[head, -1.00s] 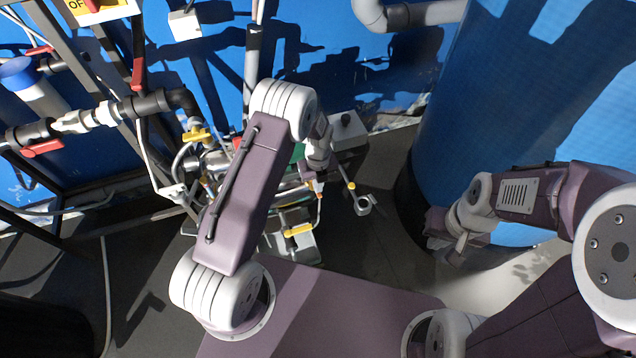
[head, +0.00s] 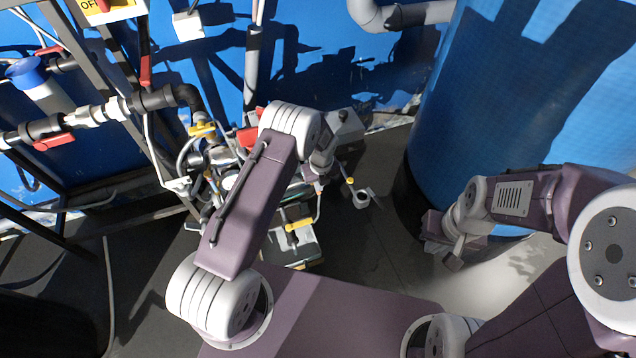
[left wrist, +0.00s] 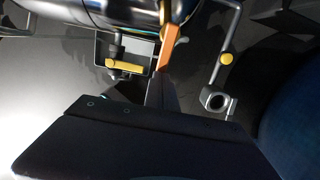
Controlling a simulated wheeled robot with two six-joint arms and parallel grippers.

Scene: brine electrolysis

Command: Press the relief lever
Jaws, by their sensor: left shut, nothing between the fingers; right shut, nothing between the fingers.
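In the left wrist view an orange lever (left wrist: 170,45) sticks out below a shiny metal cylinder; it looks like the relief lever, though no label shows. My left gripper (left wrist: 160,88) is shut and empty, its dark fingers close to the lever's lower end. I cannot tell whether they touch. In the head view my left gripper (head: 318,172) is beside the piping rig, partly hidden by my wrist, and the lever cannot be made out clearly. My right gripper (head: 454,260) is shut and empty in front of the blue tank, away from the rig.
A yellow handle (head: 299,224) lies over a small tray at the rig's foot. A thin pipe with a yellow knob (left wrist: 226,58) and a grey ring (left wrist: 215,100) stands right of the lever. The large blue tank (head: 500,110) bounds the right. Red-handled valves (head: 55,141) are at left.

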